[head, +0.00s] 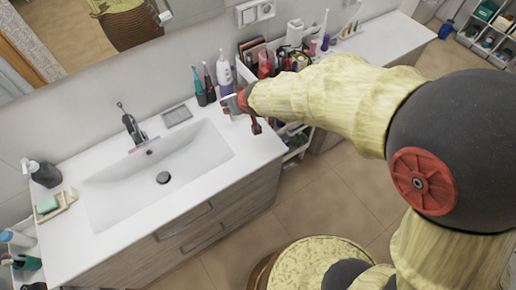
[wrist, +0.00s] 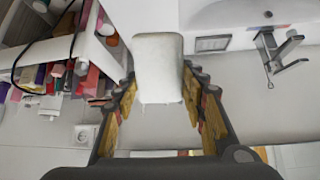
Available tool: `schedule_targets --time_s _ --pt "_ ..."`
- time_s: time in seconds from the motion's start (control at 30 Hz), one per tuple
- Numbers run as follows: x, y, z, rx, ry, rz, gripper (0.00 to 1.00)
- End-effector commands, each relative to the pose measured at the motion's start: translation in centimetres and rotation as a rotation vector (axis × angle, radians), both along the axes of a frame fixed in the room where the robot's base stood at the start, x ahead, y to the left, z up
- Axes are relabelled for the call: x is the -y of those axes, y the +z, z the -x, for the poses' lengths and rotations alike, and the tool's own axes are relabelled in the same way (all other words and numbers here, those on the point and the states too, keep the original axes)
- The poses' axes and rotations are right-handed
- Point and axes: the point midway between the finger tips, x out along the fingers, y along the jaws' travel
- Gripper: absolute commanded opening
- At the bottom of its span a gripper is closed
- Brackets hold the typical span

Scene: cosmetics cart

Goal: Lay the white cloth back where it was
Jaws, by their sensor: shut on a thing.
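The white cloth (wrist: 158,62) is between the two fingers of my gripper (wrist: 158,100) in the wrist view, folded into a pale block. My gripper is shut on it. In the head view my gripper (head: 245,103) is above the right end of the white washbasin counter (head: 262,146), near the cart's edge. A small part of the cloth (head: 231,104) shows at its fingertips. I cannot tell the exact height of the cloth above the counter.
The sink basin (head: 190,157) is left of my gripper, with a faucet (head: 131,125) behind it. A grey soap dish (head: 177,116), dark toothbrush cups (head: 203,95) and a white bottle (head: 225,76) stand along the wall. A crowded cosmetics cart (head: 248,50) is at the right.

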Motion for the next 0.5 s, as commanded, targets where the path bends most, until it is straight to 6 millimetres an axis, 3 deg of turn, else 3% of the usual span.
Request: schedule_targets --time_s 0.27,0.5 --pt "-1.4 -1.3 4.4 -0.116 0.061 0.064 0.21" --pt "-0.2 -3.9 10.0 -0.232 0.101 0.134 0.21"
